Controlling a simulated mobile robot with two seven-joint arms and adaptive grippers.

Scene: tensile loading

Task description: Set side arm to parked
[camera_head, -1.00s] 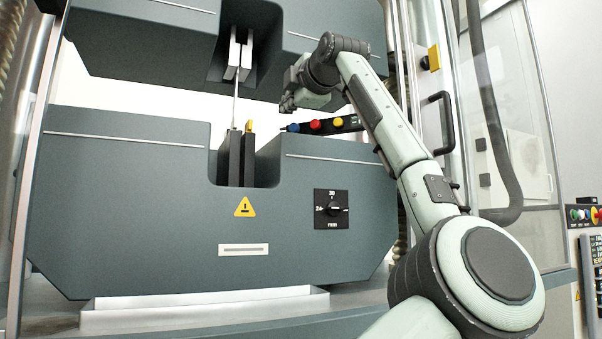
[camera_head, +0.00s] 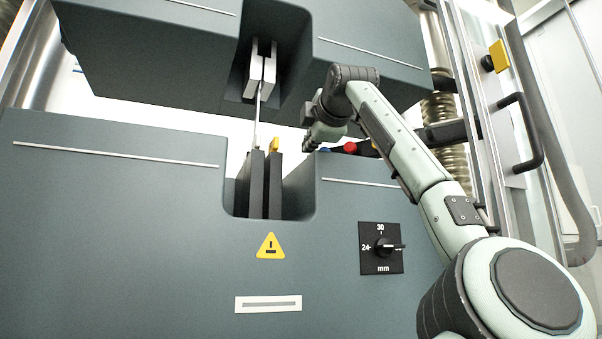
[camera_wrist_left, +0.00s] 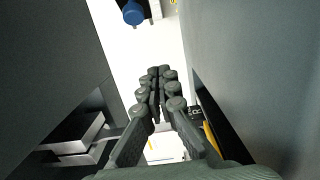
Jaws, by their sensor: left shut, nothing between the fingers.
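A dark bar with a blue knob (camera_head: 325,150), a red knob (camera_head: 350,147) and a partly hidden yellow knob juts from the right column into the gap between the machine's two grey blocks. I take it for the side arm (camera_head: 440,134). My forearm hides part of it. My left gripper (camera_head: 311,146) is at its left end, over the gap, close to the blue knob; I cannot tell if they touch. In the left wrist view the left gripper (camera_wrist_left: 161,74) is shut and empty, with the blue knob (camera_wrist_left: 133,12) apart from it, beyond the fingertips. My right gripper is not in view.
The upper block (camera_head: 170,60) and lower block (camera_head: 120,230) hem in the gap. Upper jaws (camera_head: 260,72), a thin upright specimen (camera_head: 257,115) and lower jaws (camera_head: 258,185) stand left of the gripper. A black dial (camera_head: 381,247) and a door handle (camera_head: 522,135) are on the right.

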